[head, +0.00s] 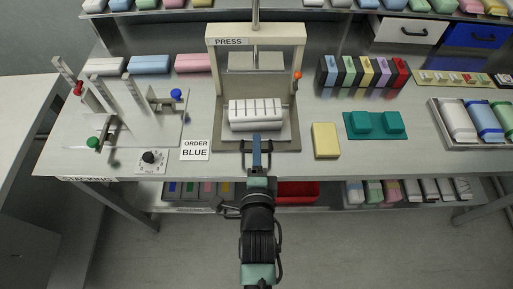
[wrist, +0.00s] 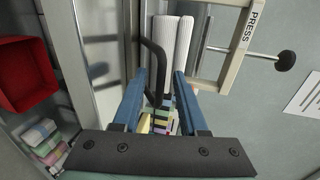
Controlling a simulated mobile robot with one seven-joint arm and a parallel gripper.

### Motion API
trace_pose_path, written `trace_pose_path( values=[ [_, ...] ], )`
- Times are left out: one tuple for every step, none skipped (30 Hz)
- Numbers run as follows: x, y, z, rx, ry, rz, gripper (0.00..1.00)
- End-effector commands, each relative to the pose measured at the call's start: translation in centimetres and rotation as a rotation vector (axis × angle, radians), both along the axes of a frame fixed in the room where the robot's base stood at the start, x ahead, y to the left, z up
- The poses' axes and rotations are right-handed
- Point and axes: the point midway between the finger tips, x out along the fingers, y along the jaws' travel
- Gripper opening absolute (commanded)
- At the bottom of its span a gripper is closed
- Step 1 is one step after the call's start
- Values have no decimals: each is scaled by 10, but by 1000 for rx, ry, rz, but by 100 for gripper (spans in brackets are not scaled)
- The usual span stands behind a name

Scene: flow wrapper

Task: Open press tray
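The beige press (head: 298,70) stands at the middle of the table, labelled PRESS. Its grey tray (head: 284,143) carries white ribbed rolls (head: 256,113), which also show in the wrist view (wrist: 184,45). My gripper (head: 257,150) is at the tray's front edge, pointing toward the press. In the wrist view my blue fingers (wrist: 160,82) are apart. A dark bar handle (wrist: 152,60) shows between them, nearer the left finger. I cannot tell whether a finger touches it.
A yellow block (head: 325,140) and a teal holder (head: 375,125) stand right of the press. The ORDER BLUE card (head: 195,150) and a dial box (head: 151,160) lie left. A red bin (head: 297,192) is below the tabletop; it also shows in the wrist view (wrist: 24,75).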

Motion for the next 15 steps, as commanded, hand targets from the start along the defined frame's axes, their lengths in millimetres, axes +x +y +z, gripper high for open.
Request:
trace_pose_path(
  values=[
    [0,0,0,0,0,0,42],
    [0,0,0,0,0,1,42],
    [0,0,0,0,0,1,42],
    [0,0,0,0,0,1,42],
    [0,0,0,0,0,1,42],
    [-2,0,0,0,0,1,42],
    [-3,0,0,0,0,1,42],
    [-5,0,1,0,1,1,42],
    [-9,0,1,1,1,1,42],
    [-12,0,2,1,1,1,42],
    [-16,0,2,1,2,1,42],
    [-22,0,4,2,2,1,42],
    [-27,0,5,2,2,1,42],
    [-32,0,6,1,3,0,42],
    [-40,0,7,1,3,0,42]
  ],
)
